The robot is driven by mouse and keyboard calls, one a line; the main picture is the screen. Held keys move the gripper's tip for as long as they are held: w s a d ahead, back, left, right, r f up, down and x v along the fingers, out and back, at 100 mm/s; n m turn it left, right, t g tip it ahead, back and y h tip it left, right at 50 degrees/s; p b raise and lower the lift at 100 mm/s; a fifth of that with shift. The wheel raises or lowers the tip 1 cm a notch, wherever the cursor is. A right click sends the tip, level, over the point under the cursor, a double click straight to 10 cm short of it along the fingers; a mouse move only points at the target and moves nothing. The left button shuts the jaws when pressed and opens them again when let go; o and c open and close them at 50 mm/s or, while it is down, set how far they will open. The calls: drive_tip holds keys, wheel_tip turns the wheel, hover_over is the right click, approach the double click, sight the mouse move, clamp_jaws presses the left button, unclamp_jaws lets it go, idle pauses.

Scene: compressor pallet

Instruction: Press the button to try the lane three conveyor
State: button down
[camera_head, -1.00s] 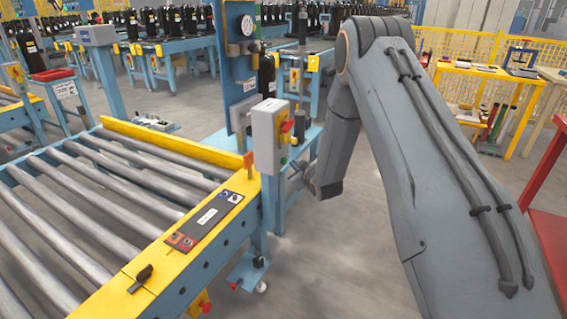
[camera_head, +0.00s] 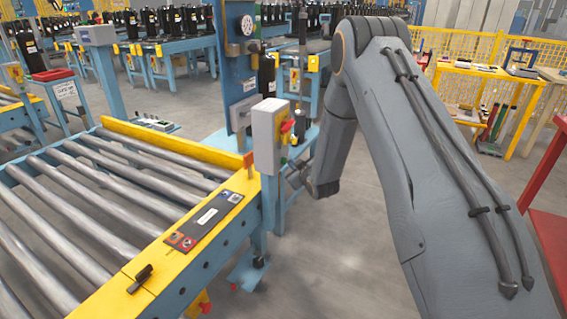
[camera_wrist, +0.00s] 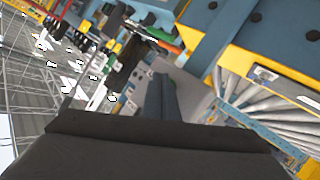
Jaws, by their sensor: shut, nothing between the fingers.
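A grey control box (camera_head: 269,137) stands on a post at the near right corner of the roller conveyor (camera_head: 188,240). On its right face are a red and yellow switch (camera_head: 287,127) and a small green button (camera_head: 284,160). My gripper (camera_head: 294,178) is low beside the right of the box, apart from it as far as I can tell. In the wrist view my shut, empty fingers (camera_wrist: 160,98) point toward a grey surface (camera_wrist: 190,83), which may be the box. The button's face is hard to make out there.
A gauge panel (camera_head: 241,55) with a dark cylinder stands behind the box. A red table (camera_head: 548,235) is at the right edge. Open floor lies beneath my arm.

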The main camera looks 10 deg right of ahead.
drive_tip(key=shift+w+a, duration=0.25)
drive_tip(key=shift+a, duration=0.05)
idle(0.6)
drive_tip(key=shift+s+d, duration=0.6)
drive_tip(key=shift+d, duration=0.15)
drive_tip(key=s+d+p, duration=0.1)
drive_tip(key=d, duration=0.1)
drive_tip(key=s+d, duration=0.2)
drive_tip(key=shift+p, duration=0.4)
idle(0.6)
